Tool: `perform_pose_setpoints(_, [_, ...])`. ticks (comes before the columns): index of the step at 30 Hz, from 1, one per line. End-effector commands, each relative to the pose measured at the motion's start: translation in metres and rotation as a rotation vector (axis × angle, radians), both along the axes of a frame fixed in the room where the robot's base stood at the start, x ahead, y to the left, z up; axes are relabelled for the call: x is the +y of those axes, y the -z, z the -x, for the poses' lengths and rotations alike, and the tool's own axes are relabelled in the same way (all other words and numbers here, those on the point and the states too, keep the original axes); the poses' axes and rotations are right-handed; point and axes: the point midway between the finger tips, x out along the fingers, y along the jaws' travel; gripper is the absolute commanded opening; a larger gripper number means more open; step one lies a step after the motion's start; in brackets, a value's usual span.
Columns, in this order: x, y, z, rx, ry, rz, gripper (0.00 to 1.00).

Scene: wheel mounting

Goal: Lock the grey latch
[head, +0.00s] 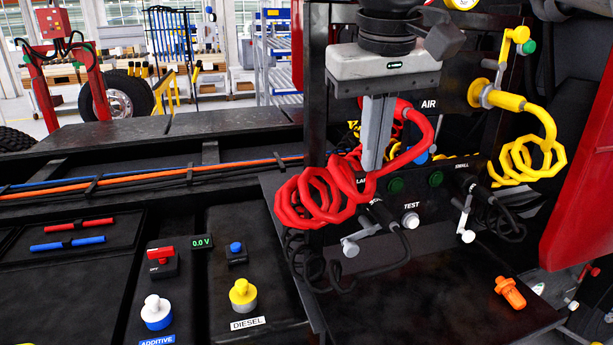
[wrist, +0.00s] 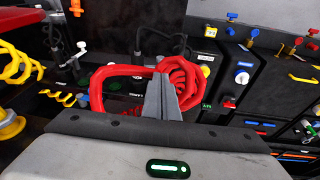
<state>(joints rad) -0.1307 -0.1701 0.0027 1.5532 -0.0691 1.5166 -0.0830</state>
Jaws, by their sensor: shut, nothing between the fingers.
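A grey latch (head: 352,246) with a pale rounded end sits on the black cable plug at the lower left of the dark panel in the head view. A similar white-ended latch (head: 467,232) is on the right plug; a white lever also shows in the wrist view (wrist: 80,48). My gripper (head: 373,168) points down in front of the panel, above the grey latch and apart from it. Its fingers are together and empty, and they show in the wrist view (wrist: 158,80). They overlap the red coiled hose (head: 315,197) in both views; I cannot tell if they touch it.
A yellow coiled hose (head: 527,160) hangs at the right of the panel. A white TEST knob (head: 411,220) and green round sockets are near the latches. An orange plug (head: 510,292) stands on the dark shelf (head: 430,300). White and yellow caps are at lower left.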

Motion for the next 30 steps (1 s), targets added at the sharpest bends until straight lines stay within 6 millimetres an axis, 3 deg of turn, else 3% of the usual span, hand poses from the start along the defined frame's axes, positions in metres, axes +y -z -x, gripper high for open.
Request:
perform_pose_setpoints(1, [0.005, -0.008, -0.011, 0.017, -0.014, 0.007, 0.00])
perform_pose_setpoints(6, [0.014, -0.028, -0.028, 0.062, -0.042, 0.029, 0.00])
perform_pose_setpoints(14, [0.018, -0.036, -0.034, 0.083, -0.052, 0.038, 0.00])
perform_pose_setpoints(23, [0.018, -0.034, -0.034, 0.081, -0.053, 0.037, 0.00])
perform_pose_setpoints(30, [0.016, -0.004, -0.038, 0.083, -0.052, 0.037, 0.00])
